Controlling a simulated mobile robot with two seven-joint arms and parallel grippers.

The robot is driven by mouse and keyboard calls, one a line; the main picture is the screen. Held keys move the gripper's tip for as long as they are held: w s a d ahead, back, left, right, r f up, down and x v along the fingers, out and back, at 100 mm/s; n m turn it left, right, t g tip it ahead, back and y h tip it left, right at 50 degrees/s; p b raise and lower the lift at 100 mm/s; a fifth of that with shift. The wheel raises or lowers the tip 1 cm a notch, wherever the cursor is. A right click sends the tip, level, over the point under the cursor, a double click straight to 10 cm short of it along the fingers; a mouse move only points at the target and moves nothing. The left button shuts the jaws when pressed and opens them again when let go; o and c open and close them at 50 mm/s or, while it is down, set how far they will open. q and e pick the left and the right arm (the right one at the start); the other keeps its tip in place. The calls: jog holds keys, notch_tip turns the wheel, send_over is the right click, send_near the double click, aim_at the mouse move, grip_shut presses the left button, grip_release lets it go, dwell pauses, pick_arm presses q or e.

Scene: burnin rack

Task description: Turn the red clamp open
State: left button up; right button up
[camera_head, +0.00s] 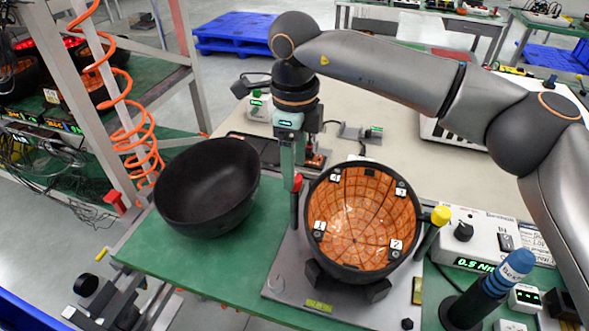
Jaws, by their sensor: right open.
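The red clamp (296,184) is a dark upright lever with a red tip, at the left side of a grey fixture plate (285,276). A dark bowl with an orange tiled inside (360,222) sits in the fixture. A similar clamp with a yellow tip (441,215) leans outward at the bowl's right. My right gripper (291,172) points down just above the red tip, and its fingers are open. The fingers overlap the tip in this view, so I cannot tell whether they touch it. My left gripper is not in view.
An empty black bowl (205,185) stands on the green mat left of the fixture. A control box with a green display (480,238) and a blue-topped tool (514,266) stand at the right. An orange coiled hose (148,140) hangs at the left by a rack post.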

notch_tip(320, 180, up, 11)
jog(key=shift+f+p, duration=0.2)
jog(key=shift+p, duration=0.15)
